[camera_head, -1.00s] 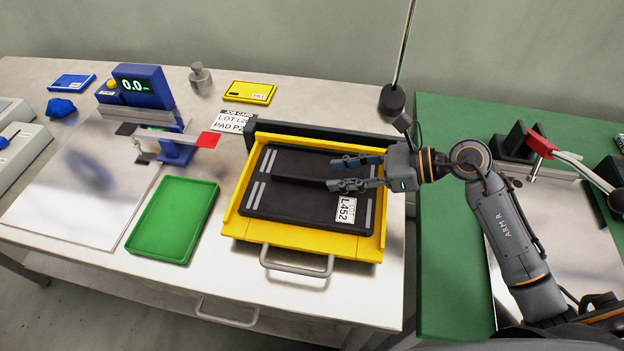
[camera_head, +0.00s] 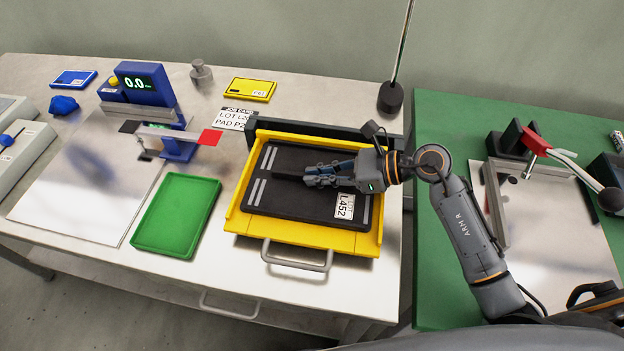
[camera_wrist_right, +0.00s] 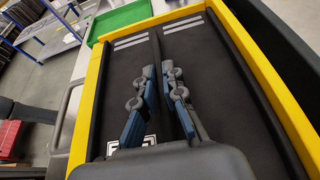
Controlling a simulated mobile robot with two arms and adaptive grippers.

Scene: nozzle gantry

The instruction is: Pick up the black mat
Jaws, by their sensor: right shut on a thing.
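The black mat (camera_head: 293,200) lies flat inside a yellow tray (camera_head: 300,238) on the white table. It carries pale stripes and a white L452 label (camera_head: 345,206), and a raised dark ridge (camera_head: 288,176) runs along its middle. My right gripper (camera_head: 310,175) is over the mat, its fingers shut on the ridge. In the right wrist view the fingers (camera_wrist_right: 170,75) are close together with the ridge between them, and the mat (camera_wrist_right: 120,85) is still within the tray walls. My left gripper is not in view.
A green tray (camera_head: 176,250) stands left of the yellow tray. A dark bar (camera_head: 330,138) runs along the yellow tray's back. A blue gauge (camera_head: 146,85) and metal plate (camera_head: 85,205) are at the left. A green table (camera_head: 450,120) adjoins on the right.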

